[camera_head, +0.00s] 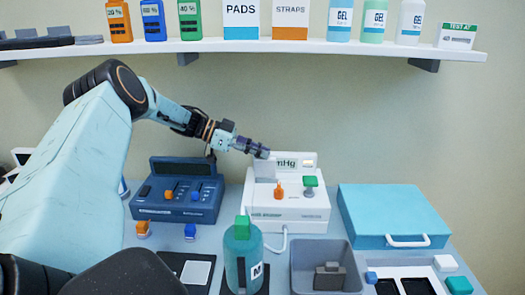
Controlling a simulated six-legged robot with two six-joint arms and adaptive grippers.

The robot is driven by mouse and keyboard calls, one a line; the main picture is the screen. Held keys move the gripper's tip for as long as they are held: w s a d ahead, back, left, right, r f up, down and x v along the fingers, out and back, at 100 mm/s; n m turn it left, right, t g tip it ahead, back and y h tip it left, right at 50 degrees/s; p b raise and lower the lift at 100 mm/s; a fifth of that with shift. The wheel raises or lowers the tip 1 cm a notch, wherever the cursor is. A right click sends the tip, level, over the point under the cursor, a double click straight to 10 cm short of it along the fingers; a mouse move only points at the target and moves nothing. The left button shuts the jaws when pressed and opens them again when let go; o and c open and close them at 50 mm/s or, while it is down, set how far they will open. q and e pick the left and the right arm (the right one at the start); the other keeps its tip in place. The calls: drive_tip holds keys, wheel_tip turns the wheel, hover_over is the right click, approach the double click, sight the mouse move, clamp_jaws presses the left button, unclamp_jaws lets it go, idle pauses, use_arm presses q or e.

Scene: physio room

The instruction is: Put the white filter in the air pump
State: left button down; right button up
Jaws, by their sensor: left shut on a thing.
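The air pump (288,209) is a white unit with an mmHg display, an orange knob and a green-topped knob, standing at the back middle of the bench. My left gripper (262,152) reaches in from the left over the pump's upper left corner, its fingers shut. Just below the fingertips is a small pale piece (265,168), which looks like the white filter held at the pump's top. It blends with the white housing, so I cannot tell whether it is seated or only touching. My right gripper is not in view.
A dark blue console (177,193) stands left of the pump, a blue case (394,216) right of it. In front are a green-capped teal bottle (243,258), a grey bin (326,267) and a white block (446,263). A loaded shelf (330,47) hangs above.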

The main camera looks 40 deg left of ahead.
sight(261, 167)
use_arm(q)
drive_tip(key=shift+w+a+f+b, duration=0.1)
drive_tip(key=shift+f+b, duration=0.25)
drive_tip(key=shift+f, duration=0.25)
wheel_tip(261, 167, down, 3)
drive_tip(key=b, duration=0.4)
drive_tip(key=shift+f, duration=0.35)
drive_tip(key=shift+w+f, duration=0.55)
drive_tip(key=shift+f, duration=0.15)
drive_tip(key=shift+s+r, duration=0.3)
drive_tip(key=shift+s, duration=0.15)
drive_tip(key=shift+w+f, duration=0.25)
drive_tip(key=shift+w, duration=0.15)
drive_tip(key=shift+s+r, duration=0.2)
drive_tip(key=shift+s, duration=0.1)
drive_tip(key=shift+w+f+p, duration=0.15)
drive_tip(key=shift+w+p, duration=0.1)
drive_tip(key=shift+p, duration=0.15)
drive_tip(key=shift+s, duration=0.2)
